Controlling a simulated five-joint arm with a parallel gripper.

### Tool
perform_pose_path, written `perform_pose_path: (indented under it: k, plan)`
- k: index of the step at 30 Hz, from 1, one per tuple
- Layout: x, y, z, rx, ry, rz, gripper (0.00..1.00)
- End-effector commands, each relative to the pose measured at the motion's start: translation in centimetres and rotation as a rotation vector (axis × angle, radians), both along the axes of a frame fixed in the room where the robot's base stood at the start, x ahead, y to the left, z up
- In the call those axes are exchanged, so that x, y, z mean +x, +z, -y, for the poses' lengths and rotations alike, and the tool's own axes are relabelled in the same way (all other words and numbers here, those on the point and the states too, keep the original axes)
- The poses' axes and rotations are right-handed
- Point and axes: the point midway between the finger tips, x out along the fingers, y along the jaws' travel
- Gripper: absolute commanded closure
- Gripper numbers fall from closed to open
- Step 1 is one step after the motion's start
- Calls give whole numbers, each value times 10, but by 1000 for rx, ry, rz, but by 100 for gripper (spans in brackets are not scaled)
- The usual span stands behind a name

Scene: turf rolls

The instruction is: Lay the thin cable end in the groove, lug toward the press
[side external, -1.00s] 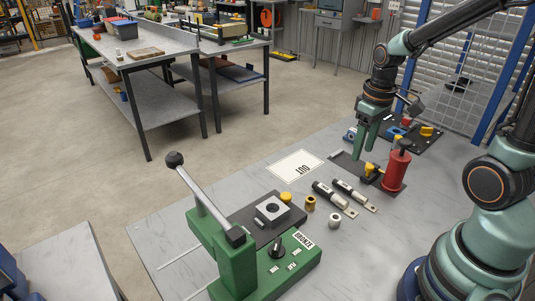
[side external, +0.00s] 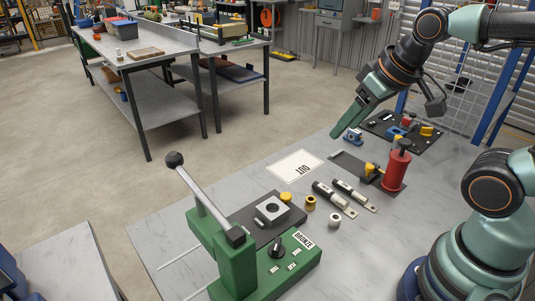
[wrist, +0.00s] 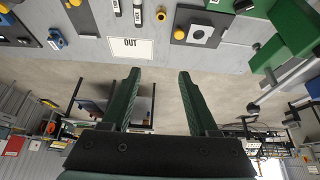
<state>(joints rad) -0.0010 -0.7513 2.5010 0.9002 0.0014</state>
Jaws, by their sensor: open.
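Two dark cable ends with white bands and metal lugs lie side by side on the table. The thinner-looking one (side external: 353,194) is on the right, the thicker (side external: 333,196) on the left nearer the press. Both lugs point to the lower right. They show partly at the top of the wrist view, the thinner one (wrist: 115,8) on the left. The green press (side external: 238,252) has its lever raised, with a grey square die block (side external: 271,210) on its dark plate. I cannot make out the groove clearly. My gripper (side external: 337,133) is open, empty and tilted, above the table's back edge, apart from both cables.
A dark fixture with a yellow clamp (side external: 370,170) stands beside a red cylinder (side external: 396,170). The OUT sheet (side external: 295,165) lies bare. A brass ring (side external: 310,203) and grey ring (side external: 334,220) stand near the press. A dark board (side external: 388,122) holds small coloured parts.

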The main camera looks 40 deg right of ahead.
Motion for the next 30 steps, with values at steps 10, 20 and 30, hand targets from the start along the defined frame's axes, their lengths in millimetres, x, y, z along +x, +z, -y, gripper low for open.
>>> perform_pose_path:
  k: [10, 20, 30]
  plan:
    - [10, -17, 20, -24, -12, -95, 40]
    - [26, -80, 83, -34, -16, -351, 40]
    - [22, -126, 118, -2, -1, -488, 40]
